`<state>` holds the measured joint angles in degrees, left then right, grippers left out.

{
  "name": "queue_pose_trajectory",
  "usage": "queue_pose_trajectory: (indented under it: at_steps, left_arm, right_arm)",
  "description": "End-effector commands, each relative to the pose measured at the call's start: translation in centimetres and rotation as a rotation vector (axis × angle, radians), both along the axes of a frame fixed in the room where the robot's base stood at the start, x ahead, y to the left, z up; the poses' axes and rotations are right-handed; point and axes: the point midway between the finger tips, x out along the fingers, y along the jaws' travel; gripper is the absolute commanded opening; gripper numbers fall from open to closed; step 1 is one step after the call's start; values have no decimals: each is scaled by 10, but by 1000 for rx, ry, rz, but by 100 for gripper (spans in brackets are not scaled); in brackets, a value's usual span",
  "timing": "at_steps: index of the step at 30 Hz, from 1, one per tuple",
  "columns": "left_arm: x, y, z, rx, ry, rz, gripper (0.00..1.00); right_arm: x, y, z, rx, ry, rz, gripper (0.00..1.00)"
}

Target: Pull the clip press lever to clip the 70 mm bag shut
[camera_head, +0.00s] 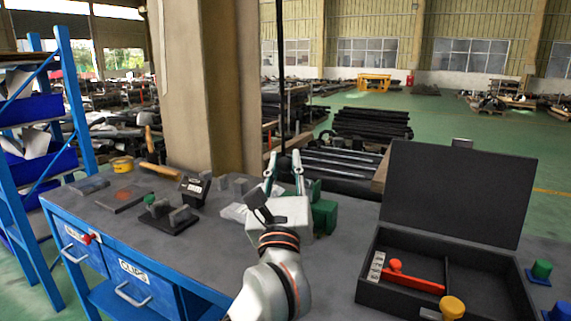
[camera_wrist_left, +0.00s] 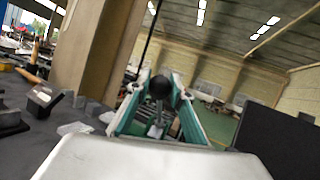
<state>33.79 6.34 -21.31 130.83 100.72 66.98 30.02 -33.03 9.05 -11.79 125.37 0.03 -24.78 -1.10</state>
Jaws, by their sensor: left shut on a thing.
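The green clip press (camera_head: 324,216) stands on the grey bench, partly hidden behind my left gripper and wrist. My left gripper (camera_head: 284,172) reaches up and away over the press. In the left wrist view its two green-edged fingers (camera_wrist_left: 160,105) are on either side of the lever's black ball knob (camera_wrist_left: 160,87), with a grey rod below it. The gripper is shut on this lever. A pale, flat, bag-like piece (camera_head: 233,212) lies left of the gripper; I cannot tell whether it is the 70 mm bag. My right gripper is out of view.
An open black case (camera_head: 365,287) with a red tool (camera_head: 415,279) is at the right. A dark block fixture (camera_head: 168,220), a small black display unit (camera_head: 194,189) and a hammer (camera_head: 158,169) are on the left. Blue shelving (camera_head: 75,100) stands at far left.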

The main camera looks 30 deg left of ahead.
Motion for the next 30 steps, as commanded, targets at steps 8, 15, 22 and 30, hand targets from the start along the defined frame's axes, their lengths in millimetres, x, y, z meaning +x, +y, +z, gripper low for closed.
queue_pose_trajectory:
  at_steps: [8, 15, 22, 30]
  left_arm:
    - [0, 1, -1, 0, 3, 2, 38]
    - [-1, 0, -1, 0, 2, 1, 38]
    - [-24, -12, -13, -2, 5, -1, 38]
    - [-69, -36, -34, -1, 6, 1, 38]
  right_arm:
    - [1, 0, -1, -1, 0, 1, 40]
    - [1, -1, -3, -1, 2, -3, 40]
    - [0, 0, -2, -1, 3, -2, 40]
    - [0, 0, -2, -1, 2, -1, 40]
